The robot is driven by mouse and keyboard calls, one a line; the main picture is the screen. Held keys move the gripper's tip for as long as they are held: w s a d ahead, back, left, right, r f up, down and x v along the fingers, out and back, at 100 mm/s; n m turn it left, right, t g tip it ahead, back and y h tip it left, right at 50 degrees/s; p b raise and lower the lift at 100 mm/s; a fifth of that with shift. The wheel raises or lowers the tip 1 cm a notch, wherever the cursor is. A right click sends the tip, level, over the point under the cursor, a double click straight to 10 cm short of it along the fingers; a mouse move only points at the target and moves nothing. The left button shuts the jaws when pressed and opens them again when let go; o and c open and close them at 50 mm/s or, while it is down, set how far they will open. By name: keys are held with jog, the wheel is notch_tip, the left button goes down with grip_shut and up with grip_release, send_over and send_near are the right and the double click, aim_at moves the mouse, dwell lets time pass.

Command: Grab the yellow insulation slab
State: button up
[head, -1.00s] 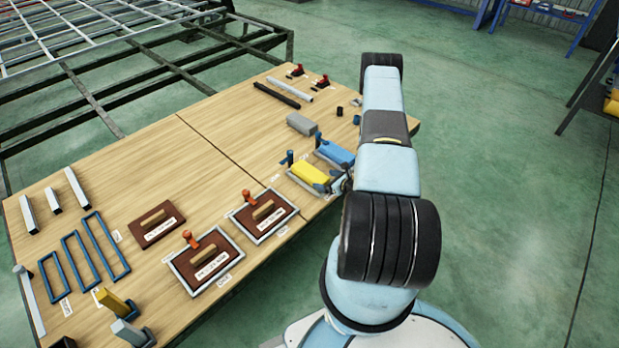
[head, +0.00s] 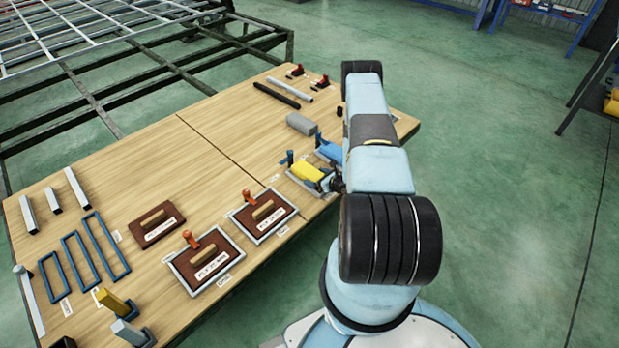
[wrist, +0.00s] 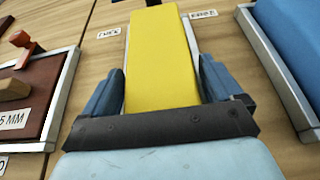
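The yellow insulation slab (head: 305,170) lies near the table's right front edge, beside the blue slab (head: 330,150). In the wrist view, the yellow slab (wrist: 160,58) runs away from me in the middle. My gripper (wrist: 161,85) has one blue finger along each side of the slab, with only slim gaps visible near the tips. Firm contact does not show. The dark gripper body hides the slab's near end. In the head view my gripper (head: 326,182) is partly hidden by my arm.
The blue slab's grey tray (wrist: 273,62) stands to the right. Framed brown panels with orange knobs, including the nearer one (head: 264,211), lie to the left. A grey block (head: 300,124) sits behind. Bare tabletop (head: 225,150) lies further left.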

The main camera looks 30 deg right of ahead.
jog(key=c, duration=0.8)
jog(key=shift+r, duration=0.1)
